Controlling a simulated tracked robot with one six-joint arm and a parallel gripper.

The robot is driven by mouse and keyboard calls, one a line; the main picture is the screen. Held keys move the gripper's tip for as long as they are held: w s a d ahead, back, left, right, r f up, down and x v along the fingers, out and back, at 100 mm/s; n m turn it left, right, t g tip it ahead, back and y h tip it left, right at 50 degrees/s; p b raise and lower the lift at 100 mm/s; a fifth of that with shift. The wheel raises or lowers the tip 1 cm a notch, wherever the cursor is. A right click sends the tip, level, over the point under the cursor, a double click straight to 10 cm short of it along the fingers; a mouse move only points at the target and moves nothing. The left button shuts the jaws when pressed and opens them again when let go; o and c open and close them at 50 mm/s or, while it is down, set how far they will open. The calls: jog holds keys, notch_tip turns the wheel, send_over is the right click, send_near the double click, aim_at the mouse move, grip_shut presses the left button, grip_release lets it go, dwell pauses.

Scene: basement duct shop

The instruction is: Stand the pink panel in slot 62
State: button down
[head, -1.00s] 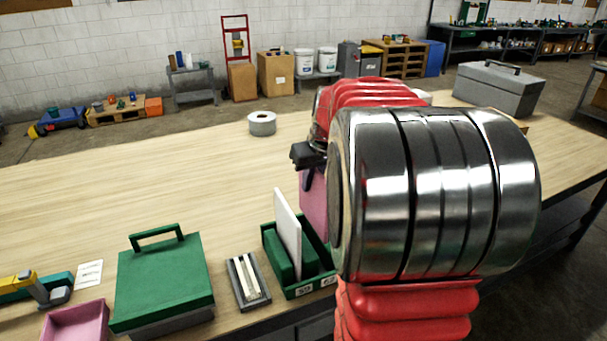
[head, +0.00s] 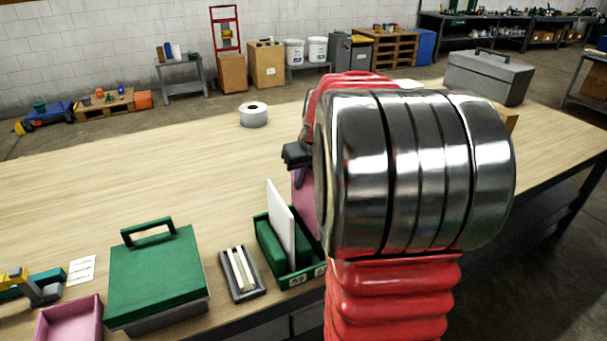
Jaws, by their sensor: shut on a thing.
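The pink panel (head: 304,207) shows only in part in the head view, upright behind the green slotted rack, with my arm covering its right side. My gripper (head: 298,172) is shut on the panel's upper part; its fingertips are mostly hidden by my arm. The green rack (head: 262,214) stands near the table's front edge, with a white panel (head: 281,222) upright in it. A label reading 59 shows on its front, and a second label beside it is partly cut off by my arm. Slot 62 cannot be made out. I cannot tell whether the pink panel touches the rack.
Left of the rack are a small grey tray with pale strips (head: 240,273), a green-lidded box (head: 156,272) and a pink tray (head: 68,322). A tape roll (head: 253,115) lies farther back. A grey toolbox (head: 488,77) stands at right. The table's left middle is clear.

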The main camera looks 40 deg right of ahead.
aim_at(312, 181)
jog(key=shift+f, duration=4.75)
jog(key=c, duration=1.7)
grip_release()
jog(key=shift+c, duration=0.2)
jog(key=v, duration=1.3)
jog(key=shift+s+r, duration=0.25)
jog(key=shift+r, duration=0.05)
jog(key=shift+a, duration=0.15)
